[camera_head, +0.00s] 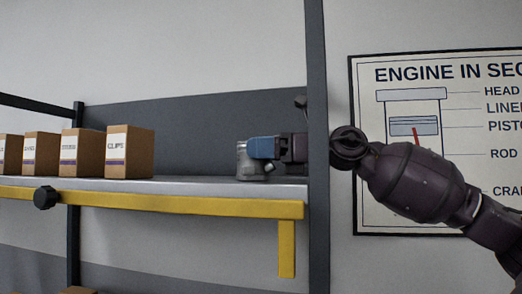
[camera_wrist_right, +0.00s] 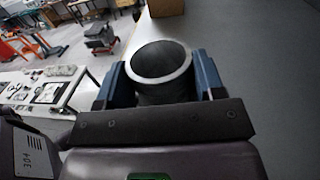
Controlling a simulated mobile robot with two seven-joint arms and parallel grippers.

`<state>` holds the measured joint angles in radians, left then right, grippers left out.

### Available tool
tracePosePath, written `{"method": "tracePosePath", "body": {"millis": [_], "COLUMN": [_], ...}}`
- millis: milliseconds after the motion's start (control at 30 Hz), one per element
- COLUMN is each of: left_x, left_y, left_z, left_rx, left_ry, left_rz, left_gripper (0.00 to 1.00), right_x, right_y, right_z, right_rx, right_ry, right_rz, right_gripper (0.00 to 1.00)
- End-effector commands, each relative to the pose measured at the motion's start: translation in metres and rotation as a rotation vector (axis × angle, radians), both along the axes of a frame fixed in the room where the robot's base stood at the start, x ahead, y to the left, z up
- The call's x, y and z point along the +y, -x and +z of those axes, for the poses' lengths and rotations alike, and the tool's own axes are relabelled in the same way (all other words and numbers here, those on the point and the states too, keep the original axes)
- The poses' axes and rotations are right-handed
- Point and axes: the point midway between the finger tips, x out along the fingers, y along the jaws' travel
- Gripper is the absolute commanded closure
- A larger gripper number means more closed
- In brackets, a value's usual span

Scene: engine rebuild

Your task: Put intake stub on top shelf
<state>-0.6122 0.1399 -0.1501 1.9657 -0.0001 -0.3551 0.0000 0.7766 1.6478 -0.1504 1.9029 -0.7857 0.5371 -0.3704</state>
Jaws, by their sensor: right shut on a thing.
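The intake stub (camera_head: 250,166) is a grey metal piece at the right end of the shelf (camera_head: 190,186). It appears to stand on or just above the shelf surface; I cannot tell if it touches. My right gripper (camera_head: 262,148), with blue fingers, is shut on the stub from the right, its arm passing behind the dark shelf post. In the right wrist view the stub (camera_wrist_right: 160,72) shows as a round open tube between the two blue fingers. My left gripper is not in view.
Several cardboard boxes, one labelled CLIPS (camera_head: 130,153), stand along the left of the shelf. The shelf has a yellow front edge (camera_head: 150,201) and a dark upright post (camera_head: 317,120) close to my right arm. Shelf space between the CLIPS box and the stub is clear.

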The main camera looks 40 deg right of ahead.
Motion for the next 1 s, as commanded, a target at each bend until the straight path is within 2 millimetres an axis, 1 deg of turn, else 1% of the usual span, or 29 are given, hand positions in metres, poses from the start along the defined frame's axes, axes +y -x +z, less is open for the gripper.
{"method": "tracePosePath", "body": {"millis": [167, 200, 333, 367, 633, 733, 1000], "left_x": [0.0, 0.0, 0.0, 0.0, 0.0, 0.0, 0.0], "left_y": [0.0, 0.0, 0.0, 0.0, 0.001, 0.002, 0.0], "left_z": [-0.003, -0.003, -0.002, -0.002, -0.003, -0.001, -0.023], "left_rx": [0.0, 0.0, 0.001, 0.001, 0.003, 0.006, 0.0], "left_ry": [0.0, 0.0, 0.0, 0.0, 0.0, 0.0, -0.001], "left_rz": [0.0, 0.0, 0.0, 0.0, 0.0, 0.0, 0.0], "left_gripper": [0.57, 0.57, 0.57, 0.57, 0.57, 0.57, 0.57], "right_x": [0.0, 0.0, 0.0, 0.0, 0.0, 0.0, -0.021], "right_y": [0.0, 0.0, 0.0, 0.0, 0.0, 0.0, 0.018], "right_z": [-0.002, -0.003, -0.002, -0.002, -0.001, 0.002, -0.005], "right_rx": [-0.002, 0.0, 0.0, 0.0, 0.0, 0.0, 0.001], "right_ry": [-0.001, 0.0, 0.0, 0.0, 0.0, 0.0, -0.001], "right_rz": [0.0, 0.0, 0.0, 0.0, 0.0, 0.0, -0.004], "right_gripper": [0.71, 0.35, 0.15, 0.12, 0.12, 0.12, 0.12]}}
